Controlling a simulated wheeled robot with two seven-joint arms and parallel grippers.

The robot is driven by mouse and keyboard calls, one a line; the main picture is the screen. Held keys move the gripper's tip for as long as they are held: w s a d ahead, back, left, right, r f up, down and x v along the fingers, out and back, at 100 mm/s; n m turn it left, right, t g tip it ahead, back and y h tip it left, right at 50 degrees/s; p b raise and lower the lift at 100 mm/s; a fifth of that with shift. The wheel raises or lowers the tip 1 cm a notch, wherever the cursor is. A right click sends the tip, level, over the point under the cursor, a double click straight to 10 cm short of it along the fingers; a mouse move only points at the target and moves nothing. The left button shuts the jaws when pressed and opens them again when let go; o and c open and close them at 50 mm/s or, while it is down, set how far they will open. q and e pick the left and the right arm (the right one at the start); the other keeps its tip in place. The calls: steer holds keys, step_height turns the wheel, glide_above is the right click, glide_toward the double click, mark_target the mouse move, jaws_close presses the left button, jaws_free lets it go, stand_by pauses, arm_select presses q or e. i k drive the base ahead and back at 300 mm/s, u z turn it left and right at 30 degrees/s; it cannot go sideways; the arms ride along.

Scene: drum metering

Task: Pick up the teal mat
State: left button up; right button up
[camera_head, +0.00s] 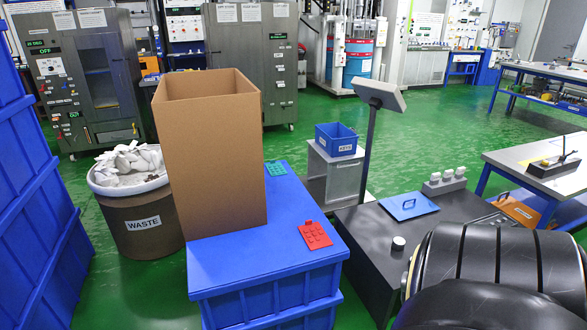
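The teal mat (275,168) is a small flat piece with a bumpy or perforated pattern. It lies on the blue lid of a crate (290,205), near the lid's far edge. It is just right of a tall, open cardboard box (222,150) standing on the same lid. The box's side comes very close to the mat's left edge; I cannot tell whether they touch. Neither of my grippers is in view.
A red mat (315,235) lies nearer on the lid's right side. A waste bin (140,215) stands left. A dark platform (375,235) to the right bears a display post (368,145) and a blue plate (408,206). Green floor is open behind.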

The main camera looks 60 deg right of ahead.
mark_target(274, 169)
steer(key=z, duration=1.7)
steer(key=i, duration=1.65)
